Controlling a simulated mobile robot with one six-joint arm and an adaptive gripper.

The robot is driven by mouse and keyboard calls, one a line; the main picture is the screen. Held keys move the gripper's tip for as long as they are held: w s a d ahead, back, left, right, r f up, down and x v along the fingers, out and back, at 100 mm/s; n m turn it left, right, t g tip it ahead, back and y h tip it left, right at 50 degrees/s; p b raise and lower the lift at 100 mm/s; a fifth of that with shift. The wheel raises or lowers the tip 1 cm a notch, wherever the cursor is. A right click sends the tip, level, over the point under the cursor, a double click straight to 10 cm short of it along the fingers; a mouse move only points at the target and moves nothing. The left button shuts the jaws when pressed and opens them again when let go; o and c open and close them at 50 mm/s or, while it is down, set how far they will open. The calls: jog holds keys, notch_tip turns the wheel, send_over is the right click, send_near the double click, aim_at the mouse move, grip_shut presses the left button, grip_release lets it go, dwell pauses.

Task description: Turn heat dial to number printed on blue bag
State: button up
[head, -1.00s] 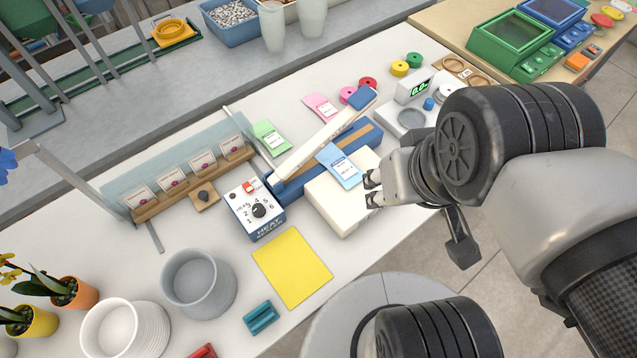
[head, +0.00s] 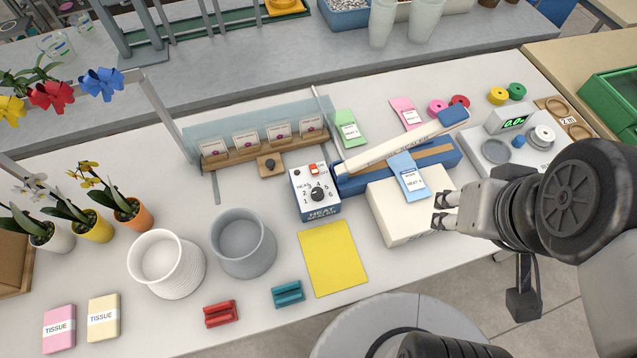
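The heat dial is a black round knob (head: 317,194) on the white face of a small box marked HEAT (head: 320,211), with numbers around it. The knob's pointer is too small to read surely. The blue bag (head: 408,177) lies at the sealer's right part, over a cream block (head: 385,215). Its white label carries small print that I cannot read with certainty. My gripper (head: 438,210) is at the cream block's right side, below and right of the blue bag and well right of the dial. Its two dark fingertips are apart, with nothing seen between them.
The sealer's long white arm (head: 400,143) slants up beside the dial box. A clear screen with cards (head: 245,135) stands left. A yellow sheet (head: 333,258), a teal clip (head: 288,294) and a grey pot (head: 243,243) lie in front. Green (head: 349,130) and pink (head: 408,113) bags lie behind.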

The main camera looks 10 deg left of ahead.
jog(key=shift+o, duration=0.4)
jog(key=shift+o, duration=0.6)
jog(key=shift+w+a, duration=0.1)
jog(key=shift+a, duration=0.05)
jog(key=shift+o, duration=0.2)
jog(key=w+a+n+g+p, duration=0.1)
jog(key=w+a+n, duration=0.5)
jog(key=w+n, duration=0.1)
jog(key=shift+r+n+g+y+p, duration=0.15)
jog(key=shift+n+g+y+p, duration=0.2)
jog(key=shift+n, duration=0.35)
jog(key=n+g+p, duration=0.2)
jog(key=n+g, duration=0.1)
jog(key=n, duration=1.3)
send_over(318, 191)
notch_tip(318, 191, down, 11)
notch_tip(318, 191, down, 17)
jog(key=b, duration=0.4)
jog(key=shift+m, duration=0.3)
jog(key=c, duration=1.1)
